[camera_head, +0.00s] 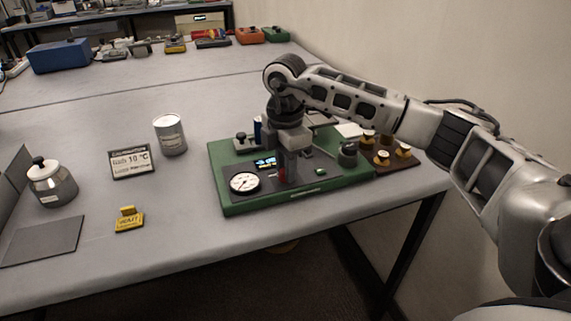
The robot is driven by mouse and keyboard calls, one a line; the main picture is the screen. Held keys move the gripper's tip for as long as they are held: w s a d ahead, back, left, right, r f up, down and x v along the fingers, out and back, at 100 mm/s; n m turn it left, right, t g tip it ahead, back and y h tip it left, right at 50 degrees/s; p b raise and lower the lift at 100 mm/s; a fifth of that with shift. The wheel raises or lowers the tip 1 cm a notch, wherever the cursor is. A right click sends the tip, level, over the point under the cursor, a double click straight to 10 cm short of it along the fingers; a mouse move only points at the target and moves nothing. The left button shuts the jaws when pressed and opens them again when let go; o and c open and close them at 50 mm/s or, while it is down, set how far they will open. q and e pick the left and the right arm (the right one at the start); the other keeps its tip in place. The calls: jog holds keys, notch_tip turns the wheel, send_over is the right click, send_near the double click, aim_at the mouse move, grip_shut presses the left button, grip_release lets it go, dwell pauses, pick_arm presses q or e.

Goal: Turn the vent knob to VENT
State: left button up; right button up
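A green-edged panel (310,192) lies on the table at centre right. It carries a round white dial gauge (244,182), a small lit display (265,162) and a dark round knob-like part (347,154) at its right. I cannot read any VENT mark, and I cannot tell which part is the vent knob. My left gripper is not in view.
Brass-topped pieces (382,157) sit on a brown board right of the panel. The front table between tag and panel is clear.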

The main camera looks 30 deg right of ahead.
jog(key=o, duration=0.4)
jog(key=shift+r, duration=0.1)
jog(key=shift+r, duration=0.1)
jog(key=shift+r, duration=0.35)
notch_tip(320, 180, up, 15)
dwell(0.3)
